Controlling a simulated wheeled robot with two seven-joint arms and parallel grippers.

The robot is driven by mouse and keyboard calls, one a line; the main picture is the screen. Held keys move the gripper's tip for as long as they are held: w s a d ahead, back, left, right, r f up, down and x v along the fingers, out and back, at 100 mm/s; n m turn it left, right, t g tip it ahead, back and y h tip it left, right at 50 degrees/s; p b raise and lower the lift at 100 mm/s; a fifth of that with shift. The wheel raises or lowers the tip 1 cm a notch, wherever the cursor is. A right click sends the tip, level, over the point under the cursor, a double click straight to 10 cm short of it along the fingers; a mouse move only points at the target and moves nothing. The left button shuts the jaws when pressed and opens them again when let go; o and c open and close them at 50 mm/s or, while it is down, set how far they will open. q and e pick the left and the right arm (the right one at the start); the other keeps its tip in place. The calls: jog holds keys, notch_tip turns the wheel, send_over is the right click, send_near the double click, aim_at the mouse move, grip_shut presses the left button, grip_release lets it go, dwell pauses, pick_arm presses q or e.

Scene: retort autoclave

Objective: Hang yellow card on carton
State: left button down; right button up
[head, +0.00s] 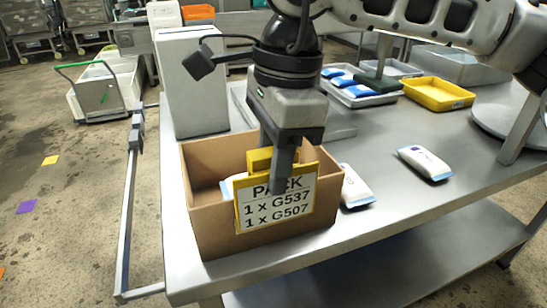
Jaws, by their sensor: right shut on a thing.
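The yellow card (275,209) has a white face reading "PACK 1 x G537 1 x G507". It is upright, slightly tilted, against the front of the open brown carton (208,232). My right gripper (283,176) points down over the carton and is shut on the card's yellow top part. The gripper hides part of the card's top, so I cannot tell whether the card bears on the carton's rim. A white pouch (227,188) shows partly inside the carton, behind the card. My left gripper is not in view.
The carton stands on a steel table (400,215) near its front left corner. White pouches lie right of the carton (354,188) and farther right (425,163). A yellow tray (438,93) and a tray of blue-and-white packs (357,88) are behind. A tall grey box (196,85) stands behind the carton.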

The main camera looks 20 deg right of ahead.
jog(key=shift+b, duration=0.3)
dwell(0.9)
jog(key=shift+f, duration=0.15)
jog(key=shift+f+b, duration=1.5)
jog(key=shift+b, duration=0.1)
jog(key=o, duration=1)
